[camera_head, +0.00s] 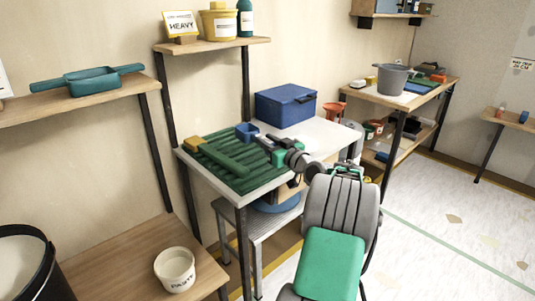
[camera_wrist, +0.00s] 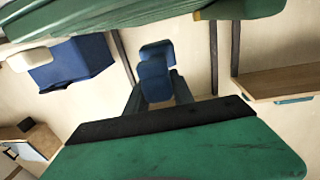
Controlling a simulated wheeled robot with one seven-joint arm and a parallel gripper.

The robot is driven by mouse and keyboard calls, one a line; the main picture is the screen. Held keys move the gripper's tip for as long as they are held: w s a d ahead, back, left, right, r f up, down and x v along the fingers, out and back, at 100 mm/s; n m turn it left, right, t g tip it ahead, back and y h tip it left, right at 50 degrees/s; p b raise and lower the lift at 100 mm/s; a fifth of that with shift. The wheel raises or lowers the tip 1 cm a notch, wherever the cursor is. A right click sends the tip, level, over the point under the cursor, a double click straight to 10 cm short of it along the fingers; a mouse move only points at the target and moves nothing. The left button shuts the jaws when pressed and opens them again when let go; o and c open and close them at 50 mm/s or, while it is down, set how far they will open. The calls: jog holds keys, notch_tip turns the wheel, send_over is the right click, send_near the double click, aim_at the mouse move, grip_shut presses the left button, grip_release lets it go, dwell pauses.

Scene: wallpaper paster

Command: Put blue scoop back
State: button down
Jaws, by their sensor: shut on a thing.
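The blue scoop (camera_head: 246,131) is at the tip of my gripper (camera_head: 264,142), above the far side of the green ribbed mat (camera_head: 236,176) on the workbench. In the wrist view the blue scoop (camera_wrist: 155,72) sits between the dark fingers of my gripper (camera_wrist: 158,94), which is shut on it. The part of the scoop between the fingers is partly hidden. I cannot tell from these views how high it is above the mat.
A blue lidded box (camera_head: 286,106) stands behind my gripper on the bench. A shelf (camera_head: 205,47) above holds a yellow tub (camera_head: 219,22) and a teal bottle. The bench's right part is bare.

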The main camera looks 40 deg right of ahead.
jog(key=shift+w+d+f, duration=0.2)
jog(key=shift+d+f, duration=0.05)
jog(key=shift+f, duration=0.1)
jog(key=f, duration=0.1)
jog(key=f+b, duration=0.1)
jog(key=f, duration=0.1)
jog(key=shift+w+d, duration=0.25)
jog(key=shift+d, duration=0.15)
jog(key=shift+f, duration=0.25)
jog(key=shift+f, duration=0.1)
jog(key=shift+f+b, duration=0.15)
jog(key=shift+b, duration=0.3)
jog(key=c, duration=1.1)
grip_release()
jog(key=shift+r+p, duration=0.2)
jog(key=shift+p, duration=0.5)
